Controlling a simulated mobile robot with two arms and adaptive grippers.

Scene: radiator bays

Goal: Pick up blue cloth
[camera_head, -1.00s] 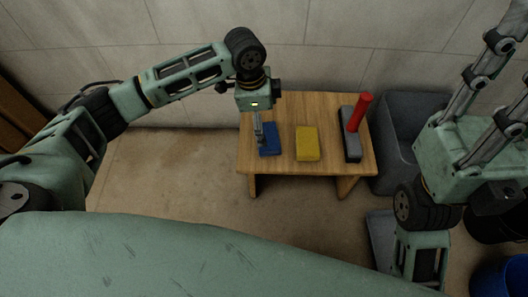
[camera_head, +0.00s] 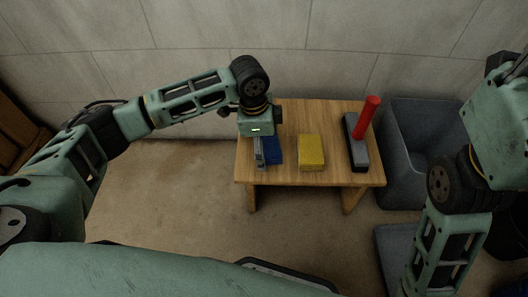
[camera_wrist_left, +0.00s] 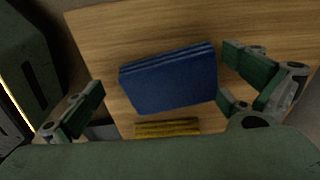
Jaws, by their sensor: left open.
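The blue cloth (camera_head: 274,150), a folded flat block, lies near the left end of the wooden table (camera_head: 330,178). In the head view my left gripper (camera_head: 261,156) hangs over it and partly hides it. In the left wrist view the blue cloth (camera_wrist_left: 170,82) lies between the two spread fingers of my left gripper (camera_wrist_left: 166,92), with bare wood showing on both sides. The fingers are open and hold nothing. Contact with the table cannot be told. My right gripper (camera_head: 500,120) is cut off at the right edge, and its fingertips are out of frame.
A yellow block (camera_head: 311,151) lies to the right of the cloth; its edge shows in the wrist view (camera_wrist_left: 167,128). Further right is a dark grey block with a red handle (camera_head: 367,118). A grey bin (camera_head: 425,108) stands right of the table. A wall is behind.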

